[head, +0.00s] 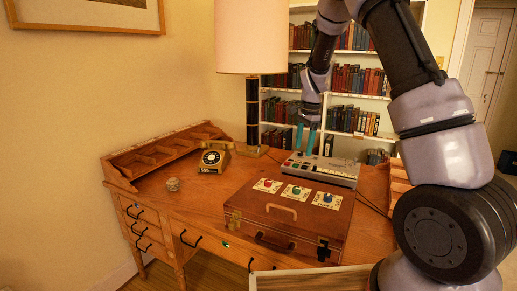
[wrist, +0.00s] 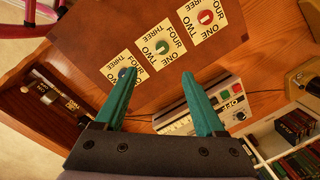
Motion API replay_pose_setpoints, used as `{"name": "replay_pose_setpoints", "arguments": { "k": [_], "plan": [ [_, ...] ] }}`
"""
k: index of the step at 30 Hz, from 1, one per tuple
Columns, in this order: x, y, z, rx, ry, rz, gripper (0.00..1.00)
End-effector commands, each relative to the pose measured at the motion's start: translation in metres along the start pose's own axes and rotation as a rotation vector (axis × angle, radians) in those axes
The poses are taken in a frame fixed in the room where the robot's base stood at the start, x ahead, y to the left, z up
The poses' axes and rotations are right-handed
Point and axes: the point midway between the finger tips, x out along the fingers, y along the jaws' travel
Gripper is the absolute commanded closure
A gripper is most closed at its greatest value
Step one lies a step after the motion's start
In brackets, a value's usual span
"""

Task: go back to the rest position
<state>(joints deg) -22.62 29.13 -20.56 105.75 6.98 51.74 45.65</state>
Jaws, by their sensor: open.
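My gripper (head: 306,138) is in the air over the back of the desk, in front of the bookshelf, with its teal fingers pointing down. In the wrist view my gripper (wrist: 160,100) has its two teal fingers wide apart with nothing between them. Below it are the brown case (head: 262,230) and the grey device with buttons (head: 320,171). The case top carries cards with a red knob (head: 267,184), a green knob (head: 296,190) and a blue knob (head: 327,198). The wrist view shows the red knob (wrist: 205,17) and the green knob (wrist: 162,47).
The wooden desk (head: 205,205) holds a dark and gold telephone (head: 214,157), a small round object (head: 173,184) and a lamp (head: 250,40) at the back. A bookshelf (head: 335,100) stands behind. The desk's left front top is mostly clear.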

Motion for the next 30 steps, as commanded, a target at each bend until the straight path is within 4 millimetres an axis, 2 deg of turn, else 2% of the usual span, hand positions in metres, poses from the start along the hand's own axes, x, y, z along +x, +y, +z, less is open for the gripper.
{"name": "replay_pose_setpoints", "arguments": {
  "k": [1, 6, 15, 24, 30],
  "plan": [
    [-0.023, 0.007, 0.001, -0.023, -0.013, -0.031, 0.28],
    [-0.083, 0.035, 0.007, -0.126, -0.036, -0.116, 0.28],
    [-0.170, 0.099, 0.024, -0.327, -0.018, -0.263, 0.28],
    [-0.229, 0.176, 0.046, -0.542, 0.079, -0.387, 0.28],
    [-0.249, 0.228, 0.063, -0.685, 0.183, -0.444, 0.28]
  ]
}}
